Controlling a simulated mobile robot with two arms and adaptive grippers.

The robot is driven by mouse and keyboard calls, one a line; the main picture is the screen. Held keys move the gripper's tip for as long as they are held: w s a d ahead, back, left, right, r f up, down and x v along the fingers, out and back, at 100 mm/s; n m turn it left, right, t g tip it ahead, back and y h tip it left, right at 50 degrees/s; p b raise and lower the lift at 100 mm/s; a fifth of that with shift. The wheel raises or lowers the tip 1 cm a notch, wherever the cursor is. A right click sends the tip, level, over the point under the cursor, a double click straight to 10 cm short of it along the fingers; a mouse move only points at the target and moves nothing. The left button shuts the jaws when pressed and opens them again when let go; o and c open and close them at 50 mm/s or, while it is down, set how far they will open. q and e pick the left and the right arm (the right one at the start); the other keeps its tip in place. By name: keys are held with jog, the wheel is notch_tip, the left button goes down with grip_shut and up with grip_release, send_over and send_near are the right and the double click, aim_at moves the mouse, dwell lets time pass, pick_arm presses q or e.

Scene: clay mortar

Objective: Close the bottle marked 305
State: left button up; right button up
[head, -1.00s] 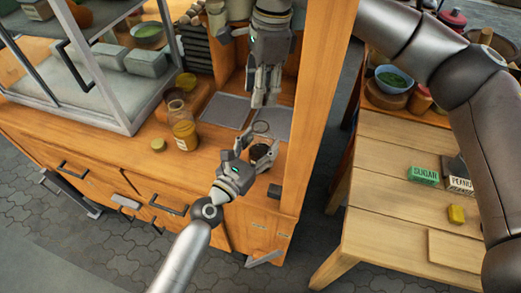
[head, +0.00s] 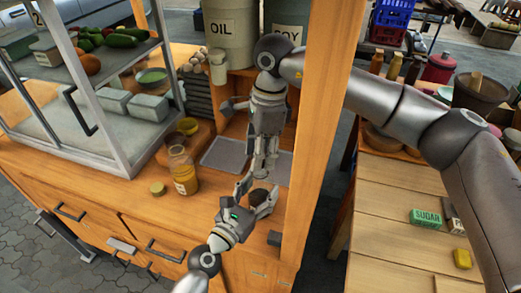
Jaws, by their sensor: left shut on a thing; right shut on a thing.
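My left gripper (head: 255,197) is shut on a small dark bottle (head: 261,184) above the wooden counter, near its right end. The fingers hide most of the bottle, and no number can be read on it. My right gripper (head: 264,166) points down directly above it. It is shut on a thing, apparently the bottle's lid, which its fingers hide. The fingertips of both grippers are close together at the bottle's mouth. I cannot tell whether the lid is seated.
A wooden post (head: 318,130) rises close on the right. Grey trays (head: 224,153) lie behind.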

jog(key=shift+f, duration=0.1)
jog(key=shift+f, duration=0.8)
jog(key=shift+f, duration=0.55)
